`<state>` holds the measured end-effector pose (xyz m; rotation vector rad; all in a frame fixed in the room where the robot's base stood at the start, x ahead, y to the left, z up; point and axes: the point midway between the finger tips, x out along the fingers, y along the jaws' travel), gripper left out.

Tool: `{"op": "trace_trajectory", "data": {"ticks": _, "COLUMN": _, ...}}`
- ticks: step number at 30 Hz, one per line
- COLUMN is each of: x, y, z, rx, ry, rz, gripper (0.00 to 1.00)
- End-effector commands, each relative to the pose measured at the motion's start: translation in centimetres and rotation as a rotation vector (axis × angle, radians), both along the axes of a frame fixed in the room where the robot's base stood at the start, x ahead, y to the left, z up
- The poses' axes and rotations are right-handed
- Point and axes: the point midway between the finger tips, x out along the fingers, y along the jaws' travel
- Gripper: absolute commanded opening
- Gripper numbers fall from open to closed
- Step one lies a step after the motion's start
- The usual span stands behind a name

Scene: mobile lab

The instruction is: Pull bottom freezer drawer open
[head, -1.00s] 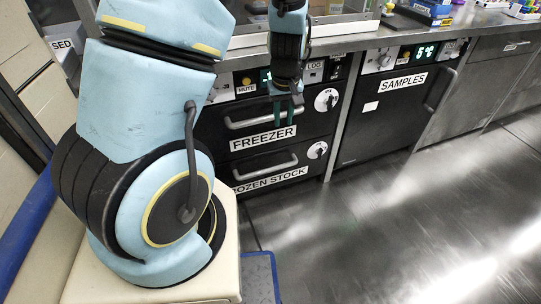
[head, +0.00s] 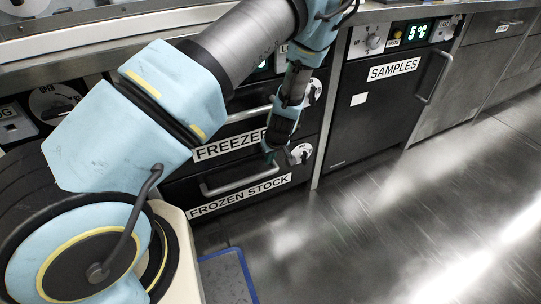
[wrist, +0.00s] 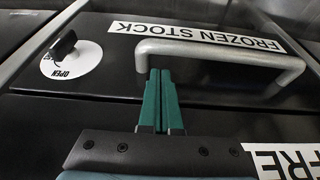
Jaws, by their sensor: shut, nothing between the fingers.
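The bottom freezer drawer (head: 180,192) is black, labelled FROZEN STOCK, and looks closed. Its grey bar handle (head: 245,182) is partly visible in the head view. The handle (wrist: 225,52) also shows in the wrist view, where the label is upside down. My gripper (head: 268,157) is low in front of the freezer, by the handle's right end in the head view. In the wrist view my gripper's green fingers (wrist: 159,74) are together and empty.
A round white dial with a black knob (wrist: 70,62), marked OPEN, sits beside the handle in the wrist view. The upper drawer's FREEZER label (head: 225,146) is partly behind my arm. The SAMPLES unit (head: 385,100) stands to the right.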

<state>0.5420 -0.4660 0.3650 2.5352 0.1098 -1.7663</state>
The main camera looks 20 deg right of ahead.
Motion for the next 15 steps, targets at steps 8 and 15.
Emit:
{"op": "trace_trajectory", "data": {"ticks": 8, "x": 1.1, "y": 0.1, "z": -3.3, "rx": 0.002, "ry": 0.001, "rz": -0.002, "gripper": 0.0}}
{"op": "trace_trajectory", "data": {"ticks": 15, "x": 1.3, "y": 0.1, "z": -3.6, "rx": 0.0, "ry": 0.001, "rz": -0.002, "gripper": 0.0}}
